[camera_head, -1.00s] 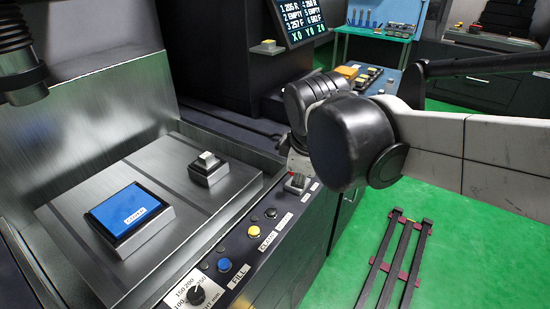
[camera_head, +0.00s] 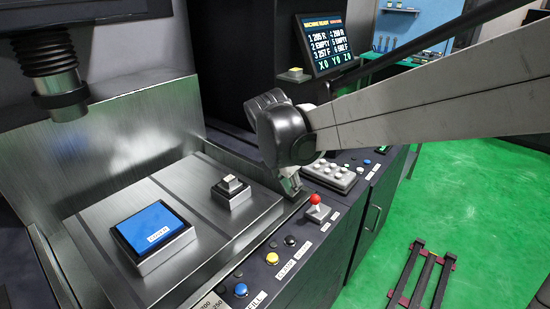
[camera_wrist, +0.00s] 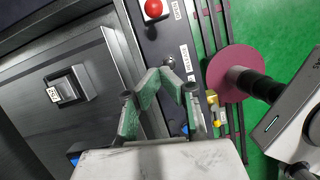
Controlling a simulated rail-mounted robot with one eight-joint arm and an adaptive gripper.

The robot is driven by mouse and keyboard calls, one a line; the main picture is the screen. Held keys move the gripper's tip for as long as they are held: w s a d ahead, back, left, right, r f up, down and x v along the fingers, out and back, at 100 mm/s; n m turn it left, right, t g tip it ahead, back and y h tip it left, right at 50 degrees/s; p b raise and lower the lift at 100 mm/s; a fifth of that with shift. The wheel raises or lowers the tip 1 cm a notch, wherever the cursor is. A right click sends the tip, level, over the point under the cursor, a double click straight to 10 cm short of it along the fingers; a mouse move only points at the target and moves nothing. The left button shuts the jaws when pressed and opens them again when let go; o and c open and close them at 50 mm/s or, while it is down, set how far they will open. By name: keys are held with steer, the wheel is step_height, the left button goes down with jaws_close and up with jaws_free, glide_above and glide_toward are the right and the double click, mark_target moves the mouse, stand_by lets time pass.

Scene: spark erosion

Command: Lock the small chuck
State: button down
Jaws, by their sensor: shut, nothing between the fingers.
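The small chuck (camera_head: 232,191) is a dark square block with a pale top on the metal machine table. It also shows in the wrist view (camera_wrist: 70,86) with a small label. My gripper (camera_head: 291,184) hangs beside the table's right edge, right of the small chuck and apart from it, partly hidden by my wrist. In the wrist view its green fingers (camera_wrist: 173,78) lie over the dark control panel, shut and empty. The panel (camera_head: 262,271) carries a red-topped knob (camera_head: 315,199), a black button (camera_head: 290,240), a yellow button (camera_head: 272,258) and a blue button (camera_head: 241,289).
A larger chuck with a blue top (camera_head: 152,231) sits left of the small one. A keypad (camera_head: 333,174) stands behind the red knob, below a lit screen (camera_head: 325,42). Green floor is at right.

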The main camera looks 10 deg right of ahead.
stand_by(0.3)
glide_toward(316, 206)
step_height(316, 206, down, 5)
steer(key=a, duration=0.2)
steer(key=shift+s+d+p, duration=0.25)
steer(key=shift+d+p, duration=0.2)
steer(key=shift+p, duration=0.05)
